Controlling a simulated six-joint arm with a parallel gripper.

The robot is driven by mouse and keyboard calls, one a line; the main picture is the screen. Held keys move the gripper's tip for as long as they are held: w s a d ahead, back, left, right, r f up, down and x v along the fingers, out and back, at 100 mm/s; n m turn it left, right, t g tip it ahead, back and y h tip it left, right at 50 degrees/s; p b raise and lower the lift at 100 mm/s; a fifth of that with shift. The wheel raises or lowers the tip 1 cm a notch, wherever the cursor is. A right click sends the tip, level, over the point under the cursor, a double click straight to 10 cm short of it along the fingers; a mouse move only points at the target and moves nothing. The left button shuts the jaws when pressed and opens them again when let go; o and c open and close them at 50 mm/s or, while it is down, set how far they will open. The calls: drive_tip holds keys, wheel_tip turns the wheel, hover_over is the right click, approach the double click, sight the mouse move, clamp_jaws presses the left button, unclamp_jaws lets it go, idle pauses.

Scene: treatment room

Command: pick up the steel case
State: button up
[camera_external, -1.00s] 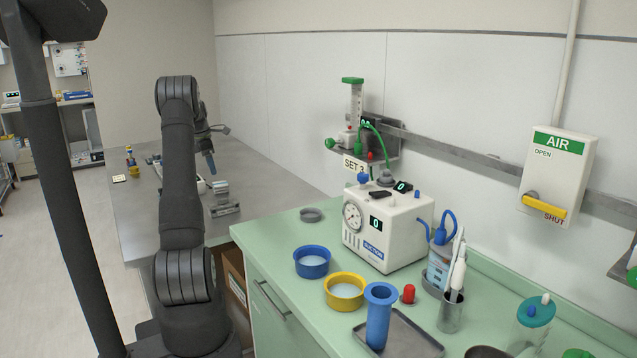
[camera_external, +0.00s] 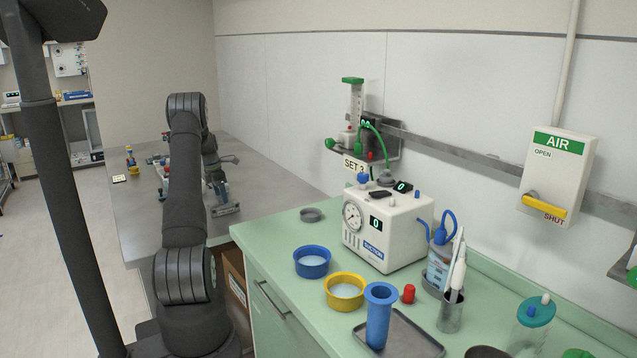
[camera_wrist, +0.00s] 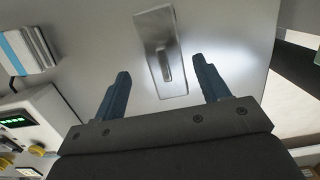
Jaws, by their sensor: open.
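The steel case (camera_wrist: 168,84) is a narrow, shiny metal piece with a raised ridge along its middle. It lies on the grey steel table and shows ahead of my gripper (camera_wrist: 161,70) in the wrist view. My two dark blue fingers are apart, one to each side of the case's near end as seen there, with nothing held. In the external view the case (camera_external: 226,210) is near the grey table's right edge, with my gripper (camera_external: 221,190) close above it. My fingers partly cover it, and I cannot tell the exact gap.
A silver block with a blue stripe (camera_wrist: 24,50) and a white device with a green display (camera_wrist: 20,122) lie left in the wrist view. The grey table (camera_external: 255,180) is clear at the right. The green counter holds a suction unit (camera_external: 388,232) and bowls.

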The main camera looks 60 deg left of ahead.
sight(224, 206)
drive_tip(key=f, duration=0.5)
drive_tip(key=shift+w+d+f, duration=0.1)
drive_tip(key=shift+w+d, duration=0.2)
drive_tip(key=shift+w, duration=0.1)
drive_tip(key=c, duration=1.1)
drive_tip(key=shift+c, duration=0.2)
